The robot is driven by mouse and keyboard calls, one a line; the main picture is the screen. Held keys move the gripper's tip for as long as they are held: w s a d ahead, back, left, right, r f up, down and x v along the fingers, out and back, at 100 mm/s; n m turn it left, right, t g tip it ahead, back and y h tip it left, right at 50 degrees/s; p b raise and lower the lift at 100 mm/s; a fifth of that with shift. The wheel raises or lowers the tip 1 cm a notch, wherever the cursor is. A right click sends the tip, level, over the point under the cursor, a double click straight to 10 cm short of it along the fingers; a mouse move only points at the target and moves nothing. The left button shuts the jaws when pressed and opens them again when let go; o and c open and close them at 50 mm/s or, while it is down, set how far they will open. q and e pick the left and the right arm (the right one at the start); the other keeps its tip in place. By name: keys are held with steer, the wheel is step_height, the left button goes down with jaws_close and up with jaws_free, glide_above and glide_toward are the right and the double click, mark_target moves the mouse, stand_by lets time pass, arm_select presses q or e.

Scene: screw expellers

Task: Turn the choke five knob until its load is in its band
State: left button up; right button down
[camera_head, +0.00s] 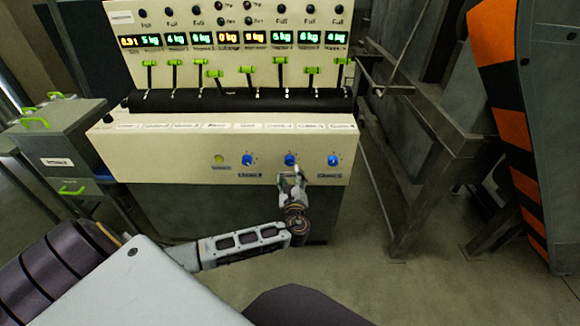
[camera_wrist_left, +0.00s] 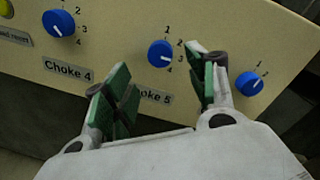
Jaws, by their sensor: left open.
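The choke five knob (camera_head: 290,160) is the middle blue knob of three on the cream panel front. In the left wrist view the knob (camera_wrist_left: 160,54) stands above the partly covered "Choke 5" label, with numbers around it. Its white mark seems to be near 3. My left gripper (camera_head: 292,179) is just below and in front of it. Its green-padded fingers (camera_wrist_left: 163,82) are open and empty, apart from the knob, which appears between and beyond them. Which display belongs to choke five is too small to tell. My right gripper is not in view.
The choke 4 knob (camera_wrist_left: 59,23) is to the left and another blue knob (camera_wrist_left: 249,84) to the right, near my right finger. A yellow button (camera_head: 219,159) is further left. Above are green-handled levers (camera_head: 213,73) and lit displays (camera_head: 252,39). A metal frame (camera_head: 420,150) stands right.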

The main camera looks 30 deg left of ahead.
mark_target(290, 163)
arm_select(q)
steer(key=x, duration=0.4)
steer(key=shift+w+a, duration=0.15)
steer(key=shift+w, duration=0.1)
steer(key=shift+b+x, duration=0.35)
steer(key=shift+x, duration=0.65)
steer(key=shift+w+a, duration=0.15)
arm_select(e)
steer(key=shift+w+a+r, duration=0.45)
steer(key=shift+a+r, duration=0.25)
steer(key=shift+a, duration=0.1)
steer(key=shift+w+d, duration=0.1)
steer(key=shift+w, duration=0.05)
arm_select(q)
steer(key=shift+c, duration=1.1)
steer(key=c, duration=0.8)
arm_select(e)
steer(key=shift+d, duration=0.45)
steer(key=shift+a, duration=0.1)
